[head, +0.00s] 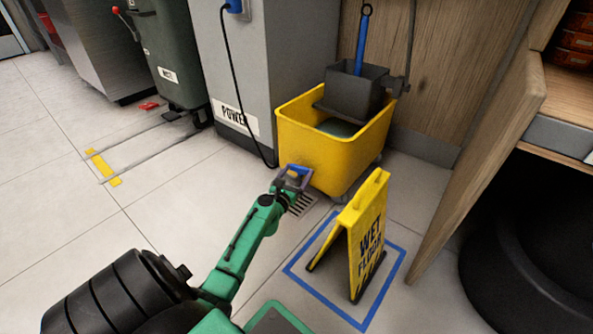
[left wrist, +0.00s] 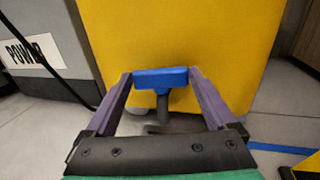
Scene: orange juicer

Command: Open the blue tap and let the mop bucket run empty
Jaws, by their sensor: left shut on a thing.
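The yellow mop bucket (head: 330,147) stands by the wooden wall, with a grey wringer (head: 352,93) and a blue-handled mop in it. Dark liquid (head: 338,127) shows inside. My left gripper (head: 296,172) is at the bucket's lower front. In the left wrist view, the gripper (left wrist: 161,77) is shut on the blue tap (left wrist: 160,77), with one finger at each end of its handle. The handle lies crosswise on a dark stem in front of the yellow wall (left wrist: 185,35). No flow of water is visible. My right gripper is not in view.
A floor drain (head: 303,204) lies below the tap. A yellow wet floor sign (head: 367,235) stands inside a blue floor outline to the right. A grey cabinet labelled POWER (head: 240,75) is at the left, with a black cable hanging down. Open floor lies left.

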